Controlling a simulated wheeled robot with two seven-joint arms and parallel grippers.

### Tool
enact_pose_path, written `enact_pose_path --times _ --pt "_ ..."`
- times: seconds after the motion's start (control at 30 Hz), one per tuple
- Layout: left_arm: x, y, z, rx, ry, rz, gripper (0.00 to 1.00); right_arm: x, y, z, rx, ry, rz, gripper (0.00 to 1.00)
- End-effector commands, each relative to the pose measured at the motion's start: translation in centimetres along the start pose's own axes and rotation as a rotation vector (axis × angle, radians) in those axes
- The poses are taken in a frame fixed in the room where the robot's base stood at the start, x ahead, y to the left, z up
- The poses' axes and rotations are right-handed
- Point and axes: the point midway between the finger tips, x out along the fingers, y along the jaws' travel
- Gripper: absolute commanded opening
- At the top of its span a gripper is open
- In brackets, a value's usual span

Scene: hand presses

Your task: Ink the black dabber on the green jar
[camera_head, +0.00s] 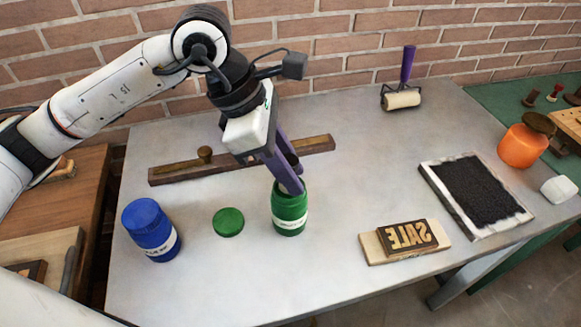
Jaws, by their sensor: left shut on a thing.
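The green jar (290,214) stands upright and open near the middle of the grey table, with a white label band. Its green lid (228,222) lies flat on the table to its left. My left gripper (290,187) comes down at a tilt over the jar, its purple fingertips at the jar's mouth. It is shut on the black dabber (293,163), of which only a dark bit shows by the fingers. The dabber's lower end is hidden by the fingers and the jar, so how deep it sits cannot be told. My right gripper is not in view.
A closed blue jar (151,230) stands left of the lid. A long wooden bar (180,173) lies behind. The front middle is clear.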

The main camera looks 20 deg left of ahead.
Motion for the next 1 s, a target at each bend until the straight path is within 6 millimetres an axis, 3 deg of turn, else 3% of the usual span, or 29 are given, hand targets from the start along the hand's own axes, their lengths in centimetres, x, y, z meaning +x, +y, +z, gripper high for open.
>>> enact_pose_path --times 1.0 --pt "0.61 -0.01 -0.25 0.0 0.0 0.0 0.04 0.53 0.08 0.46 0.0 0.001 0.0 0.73"
